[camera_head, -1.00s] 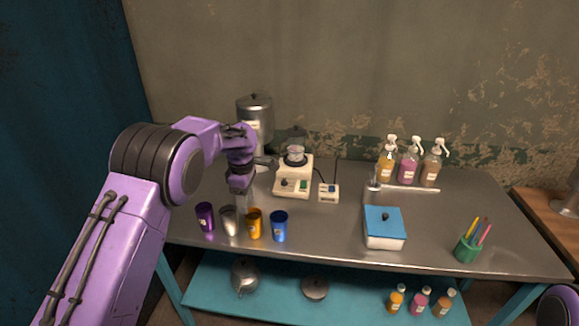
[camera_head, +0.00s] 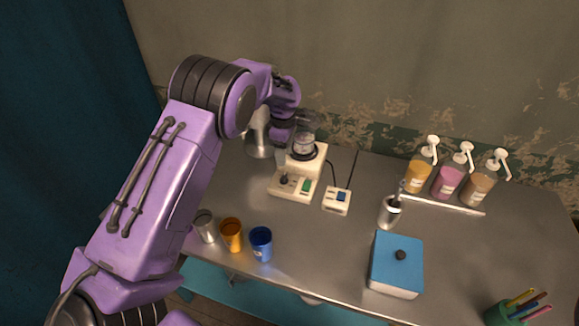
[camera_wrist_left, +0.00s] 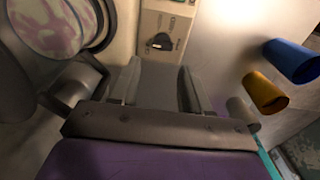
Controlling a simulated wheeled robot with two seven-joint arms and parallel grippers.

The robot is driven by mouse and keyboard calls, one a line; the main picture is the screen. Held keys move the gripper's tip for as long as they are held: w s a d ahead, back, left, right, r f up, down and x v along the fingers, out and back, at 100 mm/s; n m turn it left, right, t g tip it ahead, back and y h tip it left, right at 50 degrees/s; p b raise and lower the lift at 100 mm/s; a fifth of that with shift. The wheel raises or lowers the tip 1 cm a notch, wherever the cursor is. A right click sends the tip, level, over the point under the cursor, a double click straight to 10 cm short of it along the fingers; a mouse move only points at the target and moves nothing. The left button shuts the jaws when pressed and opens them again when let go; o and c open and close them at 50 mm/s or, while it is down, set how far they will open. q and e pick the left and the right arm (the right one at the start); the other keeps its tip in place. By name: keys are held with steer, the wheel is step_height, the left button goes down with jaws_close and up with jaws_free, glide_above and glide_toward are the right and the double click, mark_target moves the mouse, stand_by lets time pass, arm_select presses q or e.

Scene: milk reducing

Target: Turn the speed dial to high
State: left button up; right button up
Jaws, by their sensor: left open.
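The white mixer base (camera_head: 293,187) stands on the metal table, with a dark speed dial (camera_head: 284,180) on its front left and a green switch (camera_head: 306,186) beside it. A clear jar (camera_head: 304,147) sits on the base's back part. My left gripper (camera_head: 281,134) is above and behind the dial, partly in front of a metal canister. In the left wrist view the dial (camera_wrist_left: 159,42) lies just beyond the fingers of the open, empty gripper (camera_wrist_left: 158,78), apart from them. The dial's marks are too small to read. My right gripper is out of view.
A small white box with a blue switch (camera_head: 337,200) is right of the base. Metal, orange (camera_head: 231,235) and blue (camera_head: 261,244) cups stand at the front. A blue-lidded box (camera_head: 397,266) and pump bottles (camera_head: 448,182) are to the right. The table between is clear.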

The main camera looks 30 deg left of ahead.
mark_target(284, 176)
arm_select(q)
steer(key=f, duration=0.1)
steer(key=s+f+p, duration=0.1)
steer(key=f, duration=0.1)
steer(key=shift+s+f, duration=0.1)
steer(key=shift+f, duration=0.05)
steer(key=f, duration=0.2)
steer(key=w+f+p, duration=0.1)
steer(key=f, duration=0.2)
steer(key=shift+f, duration=0.1)
steer(key=shift+s, duration=0.2)
steer(key=shift+r, duration=0.2)
steer(key=shift+c, duration=0.9)
steer(key=shift+f, duration=0.1)
steer(key=c, duration=0.6)
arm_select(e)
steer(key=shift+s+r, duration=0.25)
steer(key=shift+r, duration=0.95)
